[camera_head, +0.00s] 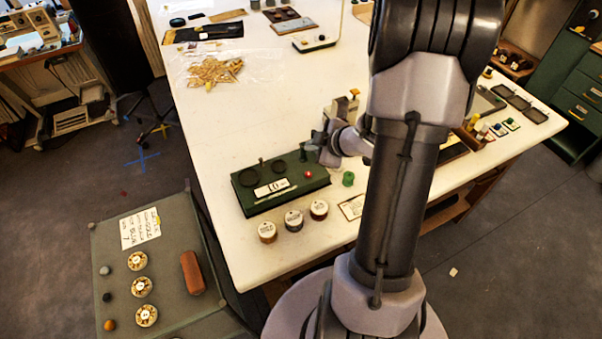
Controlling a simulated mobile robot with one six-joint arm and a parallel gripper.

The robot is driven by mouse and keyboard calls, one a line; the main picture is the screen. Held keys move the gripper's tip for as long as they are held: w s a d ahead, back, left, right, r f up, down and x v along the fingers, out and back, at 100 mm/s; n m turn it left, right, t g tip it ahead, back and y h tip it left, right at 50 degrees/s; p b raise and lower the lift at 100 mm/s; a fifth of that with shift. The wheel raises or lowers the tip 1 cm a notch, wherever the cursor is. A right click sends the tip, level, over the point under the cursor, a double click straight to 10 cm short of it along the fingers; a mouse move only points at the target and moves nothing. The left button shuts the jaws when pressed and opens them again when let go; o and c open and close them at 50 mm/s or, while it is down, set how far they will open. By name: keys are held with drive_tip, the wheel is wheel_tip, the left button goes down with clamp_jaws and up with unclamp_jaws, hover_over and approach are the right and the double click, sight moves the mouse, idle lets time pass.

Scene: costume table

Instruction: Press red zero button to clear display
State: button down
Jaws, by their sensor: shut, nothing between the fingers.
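The green device (262,200) with a white display (272,188) sits near the front left of the white table. The display shows dark characters that look like "1.0". The red button (308,174) is on the device's right end, on its top. My gripper (312,148) is just above and behind the red button, apart from it in the picture. Its fingers are small here and look shut and empty. Whether a fingertip touches the device is hard to tell from this angle. My arm hides the table to the right of the gripper.
Several small labelled jars (293,221) stand in front of the device. A green cylinder (348,179) and a card (352,207) are to its right. A green side table (170,250) with round pieces is at the lower left.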

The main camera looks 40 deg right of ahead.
drive_tip(key=b, duration=0.8)
hover_over(310, 177)
drive_tip(key=shift+d+f, duration=0.15)
drive_tip(key=shift+f, duration=4.25)
drive_tip(key=shift+f+b, duration=0.45)
drive_tip(key=shift+b, duration=0.05)
drive_tip(key=shift+f+b, duration=0.4)
drive_tip(key=shift+f, duration=0.05)
drive_tip(key=shift+r, duration=0.15)
drive_tip(key=shift+r+p, duration=0.8)
drive_tip(key=shift+p, duration=0.15)
wheel_tip(310, 177, up, 5)
drive_tip(key=p, duration=0.4)
drive_tip(key=shift+p, duration=0.4)
